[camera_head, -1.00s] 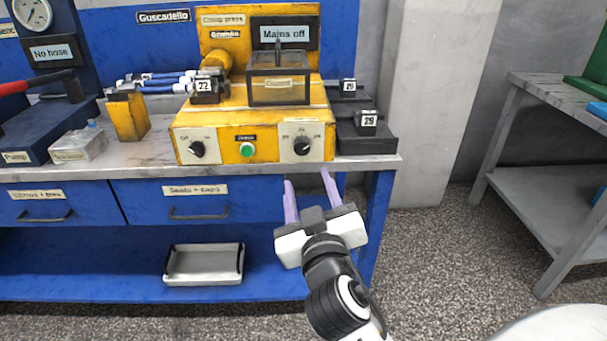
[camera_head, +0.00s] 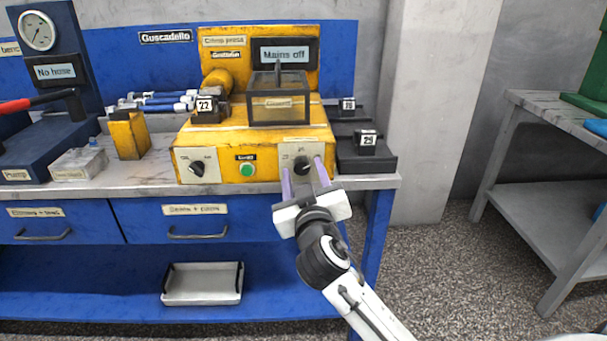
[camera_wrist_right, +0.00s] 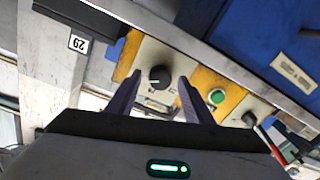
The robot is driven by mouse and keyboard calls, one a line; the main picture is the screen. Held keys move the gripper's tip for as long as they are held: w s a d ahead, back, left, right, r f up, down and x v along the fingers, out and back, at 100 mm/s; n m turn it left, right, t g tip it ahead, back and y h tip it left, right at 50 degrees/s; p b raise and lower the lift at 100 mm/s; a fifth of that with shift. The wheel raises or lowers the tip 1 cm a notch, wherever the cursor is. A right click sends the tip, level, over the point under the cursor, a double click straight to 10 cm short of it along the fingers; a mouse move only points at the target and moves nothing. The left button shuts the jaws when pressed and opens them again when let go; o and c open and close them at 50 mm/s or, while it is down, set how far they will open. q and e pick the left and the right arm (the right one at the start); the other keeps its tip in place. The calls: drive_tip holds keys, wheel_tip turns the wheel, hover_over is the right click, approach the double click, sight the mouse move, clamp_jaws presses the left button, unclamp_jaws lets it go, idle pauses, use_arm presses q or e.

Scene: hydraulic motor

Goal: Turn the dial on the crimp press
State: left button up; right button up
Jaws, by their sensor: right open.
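The yellow crimp press (camera_head: 255,145) stands on the bench with its screen reading "Mains off". A black dial (camera_head: 301,164) sits on the right light plate of its front, and a second black knob (camera_head: 197,168) sits on the left plate. A green button (camera_head: 246,170) is between them. My right gripper (camera_head: 303,168) is open, its two purple fingers pointing at the right dial, one to each side of it in the picture. In the right wrist view the dial (camera_wrist_right: 159,76) shows between and beyond the fingertips (camera_wrist_right: 156,90); contact is not visible. My left gripper is not in view.
A clear guard box (camera_head: 278,105) tops the press. A block marked 29 (camera_head: 367,140) sits to its right, and one marked 22 (camera_head: 207,110) on its left. A yellow block (camera_head: 128,135) and a clear box (camera_head: 79,164) stand further left.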

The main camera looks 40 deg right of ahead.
drive_tip(key=c, duration=1)
drive_tip(key=shift+c, duration=0.2)
